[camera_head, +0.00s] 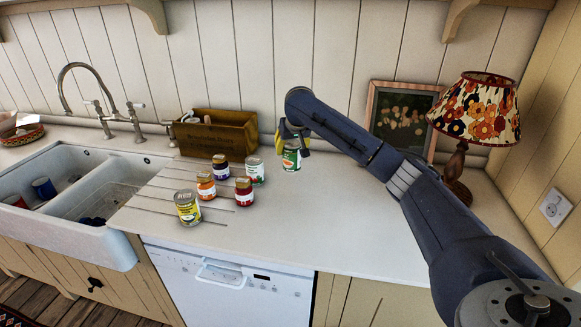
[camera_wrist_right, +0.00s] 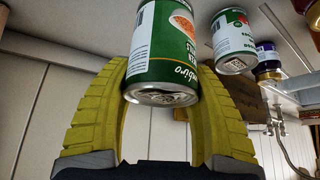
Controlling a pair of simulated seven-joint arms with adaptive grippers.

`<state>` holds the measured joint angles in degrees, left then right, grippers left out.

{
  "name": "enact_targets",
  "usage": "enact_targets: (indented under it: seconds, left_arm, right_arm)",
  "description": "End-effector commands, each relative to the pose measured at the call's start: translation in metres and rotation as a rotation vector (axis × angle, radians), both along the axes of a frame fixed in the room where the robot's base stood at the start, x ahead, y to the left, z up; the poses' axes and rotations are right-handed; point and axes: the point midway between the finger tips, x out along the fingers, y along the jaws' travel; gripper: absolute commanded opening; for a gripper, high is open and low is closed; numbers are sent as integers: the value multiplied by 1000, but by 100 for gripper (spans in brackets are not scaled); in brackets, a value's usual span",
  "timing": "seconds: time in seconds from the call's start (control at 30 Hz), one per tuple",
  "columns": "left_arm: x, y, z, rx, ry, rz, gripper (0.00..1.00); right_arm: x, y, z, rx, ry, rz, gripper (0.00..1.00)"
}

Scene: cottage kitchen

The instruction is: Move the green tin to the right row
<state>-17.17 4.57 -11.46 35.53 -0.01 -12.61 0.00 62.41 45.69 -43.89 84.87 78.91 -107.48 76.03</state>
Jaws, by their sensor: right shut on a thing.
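The green tin (camera_head: 292,160) with a red-orange picture is between the yellow fingers of my right gripper (camera_head: 290,138), to the right of the group on the counter. In the right wrist view the green tin (camera_wrist_right: 165,45) sits between the two curved yellow fingers (camera_wrist_right: 160,95), which are shut on it. Whether its base touches the counter I cannot tell. A white tin with green (camera_head: 255,170) and a red jar (camera_head: 244,192) stand on the group's right side. A blue-lidded jar (camera_head: 221,168), an orange jar (camera_head: 206,187) and a yellow tin (camera_head: 188,207) stand on its left. My left gripper is out of view.
A wooden box (camera_head: 218,135) stands behind the group. A double sink (camera_head: 85,210) with a tap is at left. A picture frame (camera_head: 402,115) and a flowered lamp (camera_head: 480,108) stand at right. The white counter (camera_head: 320,235) is clear in front of the green tin.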

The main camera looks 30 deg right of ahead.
Motion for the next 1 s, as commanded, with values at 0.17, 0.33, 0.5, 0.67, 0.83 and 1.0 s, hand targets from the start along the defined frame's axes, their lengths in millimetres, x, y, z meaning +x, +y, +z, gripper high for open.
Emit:
enact_targets:
  seconds: [0.17, 0.33, 0.5, 0.67, 0.83, 1.0]
  left_arm:
    - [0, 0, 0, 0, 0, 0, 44]
    - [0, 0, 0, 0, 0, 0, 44]
    - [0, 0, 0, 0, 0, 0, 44]
    - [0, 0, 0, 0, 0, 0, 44]
    - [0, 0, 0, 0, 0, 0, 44]
    - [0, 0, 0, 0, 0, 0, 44]
  right_arm:
    - [0, 0, -25, 0, 0, 1, 9]
    - [0, 0, -35, 0, -1, 1, 9]
    - [0, 0, -41, 1, 0, 1, 9]
    - [0, 0, -57, -1, 0, 1, 9]
    - [0, 0, -76, 1, 0, 1, 9]
    - [0, 0, -79, 0, -2, 1, 9]
